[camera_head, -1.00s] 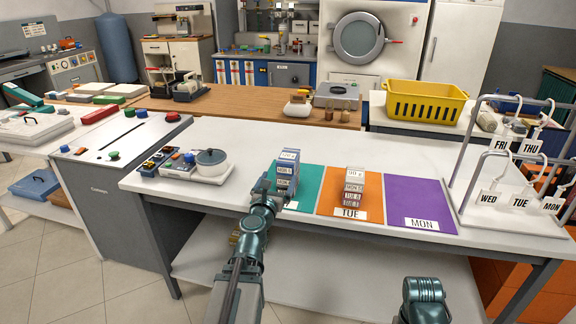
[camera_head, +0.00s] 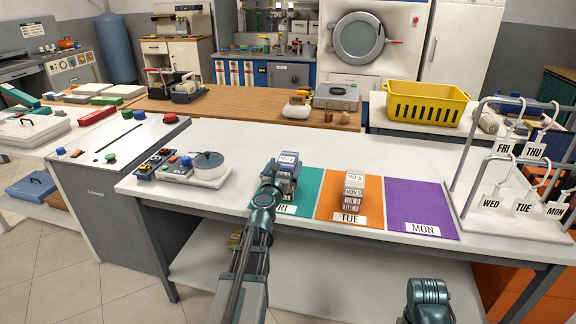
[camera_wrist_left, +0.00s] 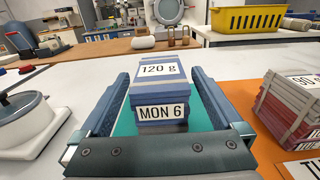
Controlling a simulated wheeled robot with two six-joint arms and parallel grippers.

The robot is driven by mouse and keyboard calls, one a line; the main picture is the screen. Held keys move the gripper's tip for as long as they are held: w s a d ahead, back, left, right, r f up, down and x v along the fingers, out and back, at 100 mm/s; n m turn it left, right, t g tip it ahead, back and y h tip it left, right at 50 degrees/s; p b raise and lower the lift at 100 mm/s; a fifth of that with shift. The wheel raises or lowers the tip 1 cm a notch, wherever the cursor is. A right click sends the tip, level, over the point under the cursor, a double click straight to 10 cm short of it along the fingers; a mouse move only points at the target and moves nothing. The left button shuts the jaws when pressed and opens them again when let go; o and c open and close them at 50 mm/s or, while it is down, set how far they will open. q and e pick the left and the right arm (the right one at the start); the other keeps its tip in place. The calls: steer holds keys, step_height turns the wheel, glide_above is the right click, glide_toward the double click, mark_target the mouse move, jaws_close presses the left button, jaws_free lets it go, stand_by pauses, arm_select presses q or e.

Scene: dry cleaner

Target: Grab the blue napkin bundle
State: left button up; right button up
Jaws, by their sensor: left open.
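The blue napkin bundle (camera_head: 287,164) stands on the teal mat (camera_head: 307,194) in the head view. In the left wrist view the bundle (camera_wrist_left: 158,90) shows labels reading "120 g" and "MON 6". My left gripper (camera_head: 280,176) is open, with one finger on each side of the blue bundle in the left wrist view (camera_wrist_left: 158,88). I cannot tell whether the fingers touch it. My right arm shows at the bottom right of the head view, but its gripper is outside the picture.
A red and grey bundle (camera_head: 353,192) stands on the orange mat (camera_head: 372,205), right of the blue one. The purple mat (camera_head: 420,200) is bare. A scale with a round pot (camera_head: 208,165) stands to the left. A rack with day tags (camera_head: 508,200) stands at right.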

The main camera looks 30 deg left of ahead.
mark_target(287, 159)
arm_select(q)
steer(key=x, duration=0.3)
steer(key=shift+w+a, duration=0.1)
steer(key=c, duration=1.3)
steer(key=shift+c, duration=0.2)
steer(key=shift+r, duration=0.2)
